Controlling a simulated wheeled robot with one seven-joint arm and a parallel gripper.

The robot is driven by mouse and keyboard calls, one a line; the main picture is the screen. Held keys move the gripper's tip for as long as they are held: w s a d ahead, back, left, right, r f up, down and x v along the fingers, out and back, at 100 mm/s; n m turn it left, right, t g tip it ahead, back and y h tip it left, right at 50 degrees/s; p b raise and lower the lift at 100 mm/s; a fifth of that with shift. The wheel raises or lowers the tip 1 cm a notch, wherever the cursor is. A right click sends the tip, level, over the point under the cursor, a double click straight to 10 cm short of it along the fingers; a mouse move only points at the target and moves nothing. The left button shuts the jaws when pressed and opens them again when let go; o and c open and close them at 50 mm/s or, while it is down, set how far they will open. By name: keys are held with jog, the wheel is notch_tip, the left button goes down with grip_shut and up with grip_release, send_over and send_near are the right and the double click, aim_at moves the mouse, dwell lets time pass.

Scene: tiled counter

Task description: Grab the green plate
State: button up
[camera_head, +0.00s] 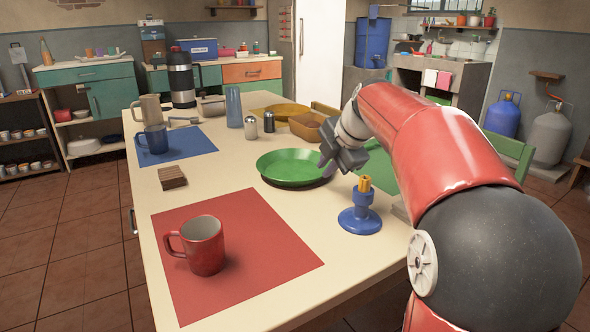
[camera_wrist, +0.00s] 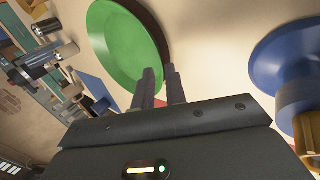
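The green plate (camera_head: 290,166) is round and shallow, near the middle of the counter. A dark shadow shows under its near right edge. In the wrist view the plate (camera_wrist: 122,45) fills the upper left middle. My gripper (camera_head: 328,168) reaches in from the right to the plate's right rim. In the wrist view my gripper's two fingers (camera_wrist: 161,72) stand close together, one over the plate's inner side and one outside it, with the rim between them. The narrow gap suggests they are shut on the rim. The exact contact is hard to see.
A blue candle holder (camera_head: 360,214) stands close to the right of my gripper. Salt and pepper shakers (camera_head: 251,127) and a brown bowl (camera_head: 306,126) are behind the plate. A red mug (camera_head: 204,247) stands on a red mat (camera_head: 270,245) in front.

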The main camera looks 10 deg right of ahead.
aim_at(317, 189)
jog(key=x, duration=0.5)
jog(key=shift+w+a, duration=0.15)
jog(key=shift+a, duration=0.05)
jog(key=shift+c, duration=0.4)
grip_shut()
jog(key=shift+r+p, duration=0.1)
jog(key=shift+p, duration=0.2)
